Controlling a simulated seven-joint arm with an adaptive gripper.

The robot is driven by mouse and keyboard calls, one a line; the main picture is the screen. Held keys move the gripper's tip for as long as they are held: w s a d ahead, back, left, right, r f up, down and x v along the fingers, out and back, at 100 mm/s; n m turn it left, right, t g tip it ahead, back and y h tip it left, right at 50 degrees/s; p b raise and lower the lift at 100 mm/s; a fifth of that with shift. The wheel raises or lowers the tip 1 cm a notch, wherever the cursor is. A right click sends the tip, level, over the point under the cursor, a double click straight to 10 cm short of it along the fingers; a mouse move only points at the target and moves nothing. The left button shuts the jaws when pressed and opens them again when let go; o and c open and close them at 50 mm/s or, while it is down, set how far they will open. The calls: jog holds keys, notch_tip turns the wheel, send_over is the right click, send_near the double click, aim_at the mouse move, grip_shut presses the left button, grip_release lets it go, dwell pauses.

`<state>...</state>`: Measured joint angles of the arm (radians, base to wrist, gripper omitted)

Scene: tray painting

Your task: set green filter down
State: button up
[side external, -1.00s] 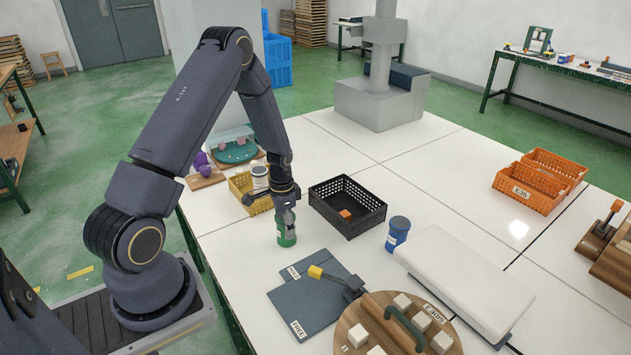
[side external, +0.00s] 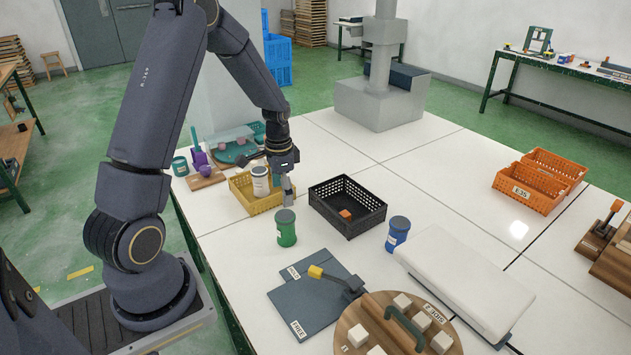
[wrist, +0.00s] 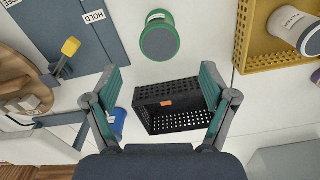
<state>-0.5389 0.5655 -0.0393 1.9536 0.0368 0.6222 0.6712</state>
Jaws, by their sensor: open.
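The green filter (side external: 287,228) is a green canister with a dark grey-green lid. It stands upright on the white table, in front of the yellow crate and left of the black basket. In the wrist view the green filter (wrist: 160,38) shows near the top, beyond my fingertips. My gripper (side external: 289,194) is open and empty, raised above and behind the filter, apart from it. In the wrist view my gripper's fingers (wrist: 160,85) are spread wide with nothing held between them.
A black basket (side external: 347,220) holds an orange piece. A yellow crate (side external: 245,199) holds a white canister (side external: 261,182). A blue canister (side external: 397,234) stands right of the basket. Dark grey panels (side external: 307,308) with a yellow-ended lever lie in front of the filter.

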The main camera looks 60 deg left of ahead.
jog(key=s+d+r+t, duration=0.2)
jog(key=d+r, duration=0.7)
jog(key=r, duration=0.5)
jog(key=s+d+r+n+t, duration=0.2)
jog(key=s+d+r+t, duration=0.1)
jog(key=s+d+r, duration=0.5)
jog(key=s+d, duration=0.2)
jog(key=s, duration=0.2)
jog(key=shift+s+r+t, duration=0.15)
jog(key=shift+t, duration=0.15)
